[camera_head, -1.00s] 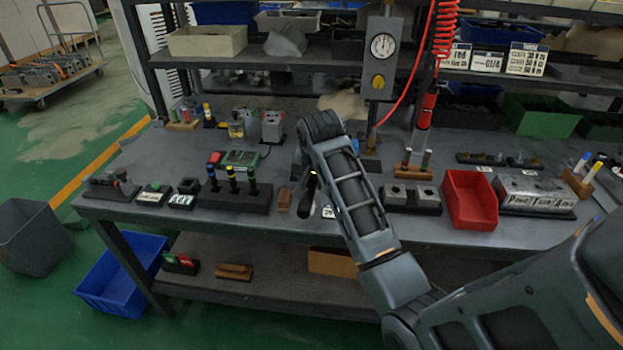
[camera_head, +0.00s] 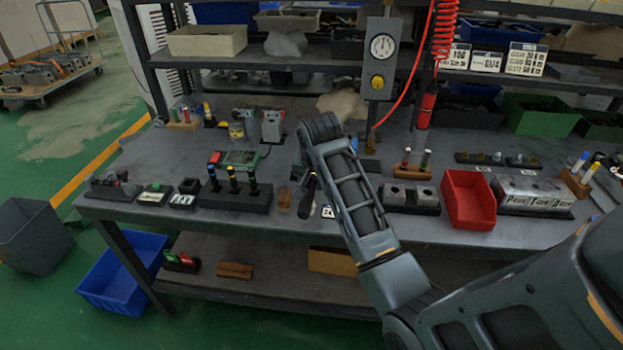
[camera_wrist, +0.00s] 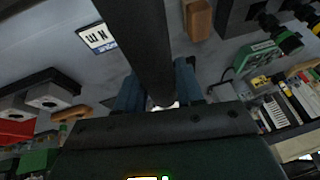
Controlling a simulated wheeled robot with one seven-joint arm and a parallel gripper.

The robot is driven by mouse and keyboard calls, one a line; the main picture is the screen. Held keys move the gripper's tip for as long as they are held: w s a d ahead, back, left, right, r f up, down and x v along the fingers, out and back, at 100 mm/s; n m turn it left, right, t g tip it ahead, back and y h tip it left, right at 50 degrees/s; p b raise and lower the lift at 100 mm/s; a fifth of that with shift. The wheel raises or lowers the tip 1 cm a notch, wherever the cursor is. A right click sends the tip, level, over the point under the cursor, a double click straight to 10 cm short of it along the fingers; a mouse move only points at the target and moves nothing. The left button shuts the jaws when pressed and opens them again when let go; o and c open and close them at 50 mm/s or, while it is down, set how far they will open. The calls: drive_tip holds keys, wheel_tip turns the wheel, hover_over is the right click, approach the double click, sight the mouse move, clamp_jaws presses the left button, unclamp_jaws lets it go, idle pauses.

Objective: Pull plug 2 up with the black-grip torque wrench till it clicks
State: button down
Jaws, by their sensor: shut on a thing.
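My gripper (camera_wrist: 158,88) is shut on a long black bar-like tool, taken as the black-grip torque wrench (camera_wrist: 148,45). In the wrist view the wrench runs up out of the picture, so its far end is hidden. In the head view my gripper is mostly hidden behind my arm, and the dark wrench (camera_head: 307,196) shows below it near the bench's front edge. I cannot make out which thing is plug 2. Two grey blocks with round dark holes (camera_head: 396,194) stand right of my arm. They also show at left in the wrist view (camera_wrist: 50,96).
The workbench (camera_head: 290,228) holds a rack with several banded handles (camera_head: 234,195), a wooden block (camera_head: 284,198), a red bin (camera_head: 470,198) and a lettered metal block (camera_head: 535,190). A gauge post (camera_head: 381,75) stands behind my arm.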

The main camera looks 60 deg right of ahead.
drive_tip(key=shift+f+b, duration=0.5)
drive_tip(key=shift+f, duration=0.7)
idle(0.6)
drive_tip(key=shift+w, duration=0.15)
drive_tip(key=shift+w+a+m+g, duration=0.15)
drive_tip(key=shift+w+a+m, duration=0.05)
drive_tip(key=shift+w+m, duration=0.3)
drive_tip(key=shift+w+a+m+g, duration=0.15)
drive_tip(key=shift+w+m, duration=0.25)
drive_tip(key=shift+w, duration=0.3)
drive_tip(key=shift+w+a+m+g+h, duration=0.15)
drive_tip(key=shift+w+m+g+h, duration=0.2)
drive_tip(key=shift+w+m, duration=0.8)
drive_tip(key=shift+w, duration=0.15)
drive_tip(key=shift+w, duration=0.1)
